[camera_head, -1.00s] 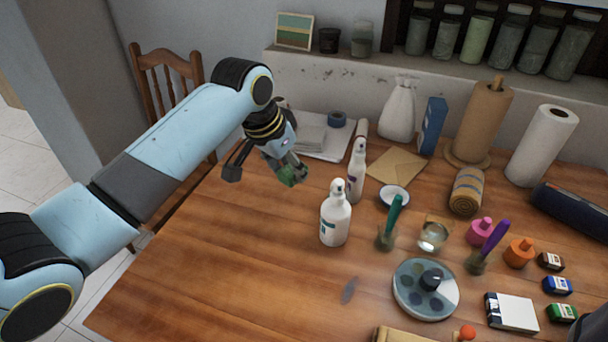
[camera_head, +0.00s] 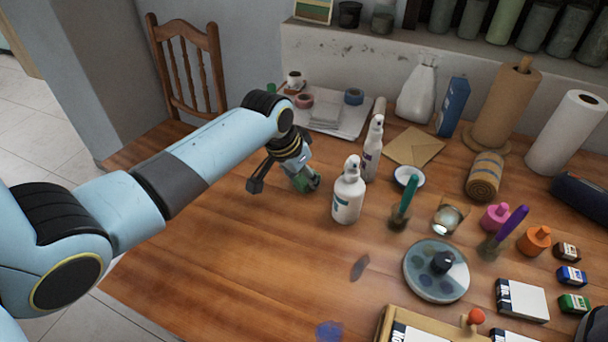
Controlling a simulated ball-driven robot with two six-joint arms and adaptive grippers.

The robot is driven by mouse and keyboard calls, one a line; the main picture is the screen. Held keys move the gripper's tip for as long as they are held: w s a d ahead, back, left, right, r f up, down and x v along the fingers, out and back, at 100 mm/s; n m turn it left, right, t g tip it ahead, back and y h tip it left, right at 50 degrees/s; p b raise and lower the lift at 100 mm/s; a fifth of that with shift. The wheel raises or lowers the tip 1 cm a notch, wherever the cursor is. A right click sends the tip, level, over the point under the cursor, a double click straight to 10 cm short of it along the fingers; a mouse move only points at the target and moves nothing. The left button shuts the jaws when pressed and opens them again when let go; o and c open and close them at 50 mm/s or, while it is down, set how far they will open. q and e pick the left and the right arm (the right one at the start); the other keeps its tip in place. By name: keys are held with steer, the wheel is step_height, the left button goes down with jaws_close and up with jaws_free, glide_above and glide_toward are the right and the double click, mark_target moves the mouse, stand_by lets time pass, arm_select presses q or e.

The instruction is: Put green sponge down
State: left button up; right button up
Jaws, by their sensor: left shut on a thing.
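The green sponge (camera_head: 314,183) is in my left gripper (camera_head: 303,181), over the wooden table (camera_head: 220,240) just left of the white pump bottle (camera_head: 348,195). The gripper is shut on the sponge and covers most of it, so only a small green part shows. The gripper points down and is low, close to the tabletop. I cannot tell whether the sponge touches the wood. My right gripper is not clearly in view.
A white spray bottle (camera_head: 372,150) stands behind the pump bottle. Papers with tape rolls (camera_head: 353,96) lie behind my gripper. Brushes in cups, a round palette (camera_head: 436,272) and paint pots fill the right side. The table's left and front-left part is clear.

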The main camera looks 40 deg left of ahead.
arm_select(q)
steer(key=shift+f, duration=0.15)
steer(key=o, duration=1)
arm_select(e)
steer(key=shift+s+d, duration=0.15)
steer(key=shift+d, duration=0.15)
arm_select(q)
steer(key=p+v, duration=0.2)
steer(key=v, duration=1)
arm_select(e)
steer(key=shift+a+r, duration=0.2)
steer(key=shift+r, duration=0.8)
